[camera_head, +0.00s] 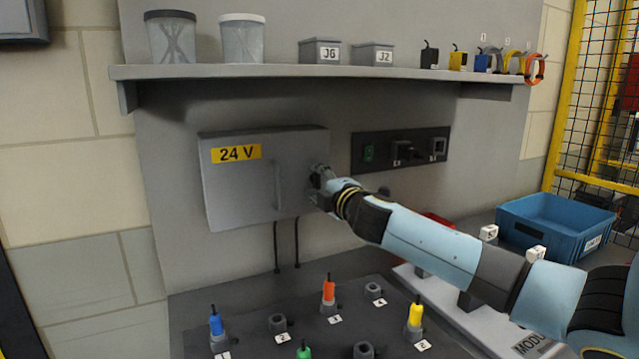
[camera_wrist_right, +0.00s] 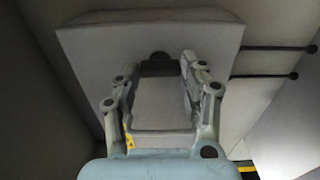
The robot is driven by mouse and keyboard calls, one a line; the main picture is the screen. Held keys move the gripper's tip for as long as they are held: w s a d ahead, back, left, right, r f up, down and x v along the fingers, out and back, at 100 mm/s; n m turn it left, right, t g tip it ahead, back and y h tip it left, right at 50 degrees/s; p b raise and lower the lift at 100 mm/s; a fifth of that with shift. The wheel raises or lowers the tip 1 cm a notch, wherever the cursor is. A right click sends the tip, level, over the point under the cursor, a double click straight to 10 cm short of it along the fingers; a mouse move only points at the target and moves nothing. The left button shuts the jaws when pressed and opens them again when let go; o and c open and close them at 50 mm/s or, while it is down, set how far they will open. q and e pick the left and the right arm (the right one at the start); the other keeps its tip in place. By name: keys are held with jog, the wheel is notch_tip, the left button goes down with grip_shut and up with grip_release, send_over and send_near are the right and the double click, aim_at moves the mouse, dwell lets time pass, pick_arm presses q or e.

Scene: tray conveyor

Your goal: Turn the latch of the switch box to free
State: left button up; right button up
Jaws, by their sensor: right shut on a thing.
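The grey switch box (camera_head: 240,190) with a yellow 24 V label hangs on the wall panel, its door shut, with a vertical handle (camera_head: 277,185) on it. My right gripper (camera_head: 319,174) is at the right edge of the door, where the latch sits. It is shut on the latch, which is mostly hidden by the fingers. In the right wrist view the box (camera_wrist_right: 110,55) is close ahead, and the gripper (camera_wrist_right: 168,58) has its two fingers on either side of a dark part at the box face. My left gripper is not in view.
A shelf (camera_head: 230,72) with jars and small boxes runs above the box. A dark socket panel (camera_head: 378,160) is to its right. Below stand coloured plugs on a dark board (camera_head: 300,335). A blue crate (camera_head: 540,250) is at the right.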

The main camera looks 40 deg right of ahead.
jog(key=o, duration=1.2)
jog(key=shift+c, duration=0.2)
jog(key=v, duration=1.2)
